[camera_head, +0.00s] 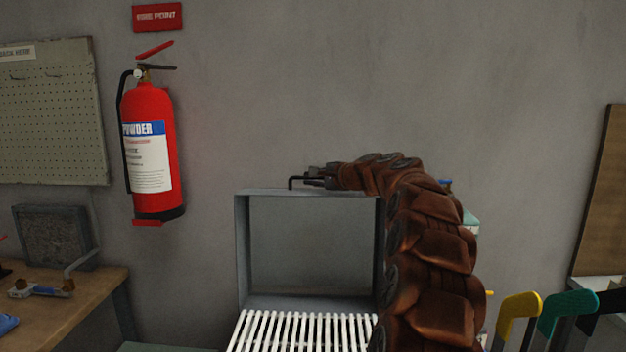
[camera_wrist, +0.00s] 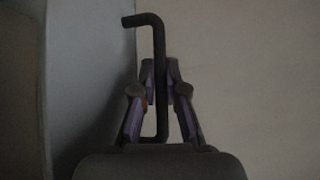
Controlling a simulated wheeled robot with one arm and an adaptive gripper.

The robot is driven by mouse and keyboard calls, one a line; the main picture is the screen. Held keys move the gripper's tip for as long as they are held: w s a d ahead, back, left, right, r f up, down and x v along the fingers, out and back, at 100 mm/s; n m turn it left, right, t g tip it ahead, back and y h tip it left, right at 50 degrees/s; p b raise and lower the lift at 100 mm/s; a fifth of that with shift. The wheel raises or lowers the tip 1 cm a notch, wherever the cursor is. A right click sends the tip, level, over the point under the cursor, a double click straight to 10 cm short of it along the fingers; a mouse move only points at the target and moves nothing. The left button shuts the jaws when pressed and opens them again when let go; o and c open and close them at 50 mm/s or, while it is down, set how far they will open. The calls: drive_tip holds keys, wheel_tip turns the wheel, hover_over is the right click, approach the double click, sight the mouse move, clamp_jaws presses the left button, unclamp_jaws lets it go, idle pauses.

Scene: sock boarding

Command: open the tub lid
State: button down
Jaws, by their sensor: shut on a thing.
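The tub lid (camera_head: 312,245) stands raised and near upright, its hollow grey inner side facing me in the head view. A thin black bent handle (camera_head: 292,181) shows at its top edge. My gripper (camera_head: 312,177) is at that top edge, shut on the handle. In the wrist view the black handle (camera_wrist: 159,45) runs between the two fingers of my gripper (camera_wrist: 160,72). White slats (camera_head: 300,333) show below the lid, in the tub opening. The rest of the tub is out of frame, and my arm covers the lid's right edge.
A red fire extinguisher (camera_head: 150,150) hangs on the wall at left. A wooden bench (camera_head: 95,300) with tools is at lower left. Yellow (camera_head: 518,312) and green (camera_head: 565,310) upright shapes stand at lower right. The wall above the lid is bare.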

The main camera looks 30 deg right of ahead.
sight(311, 195)
drive_tip(key=s+b, duration=0.1)
drive_tip(key=s+a+b, duration=0.1)
drive_tip(key=b, duration=0.1)
drive_tip(key=shift+a+r+t, duration=0.15)
drive_tip(key=shift+a+t, duration=0.1)
drive_tip(key=shift+t, duration=0.05)
drive_tip(key=shift+s+a+r+n+b, duration=0.3)
drive_tip(key=shift+s+a+b, duration=0.1)
drive_tip(key=shift+s+b, duration=0.3)
drive_tip(key=s+b, duration=0.1)
drive_tip(key=a+b, duration=0.1)
drive_tip(key=s+a+t+b, duration=0.1)
drive_tip(key=shift+s+a+r+n+b, duration=0.15)
drive_tip(key=shift+s+r+n+b, duration=0.15)
drive_tip(key=shift+s, duration=0.05)
drive_tip(key=shift+s+a+r, duration=0.2)
drive_tip(key=shift+s+r, duration=0.05)
drive_tip(key=shift+s, duration=0.1)
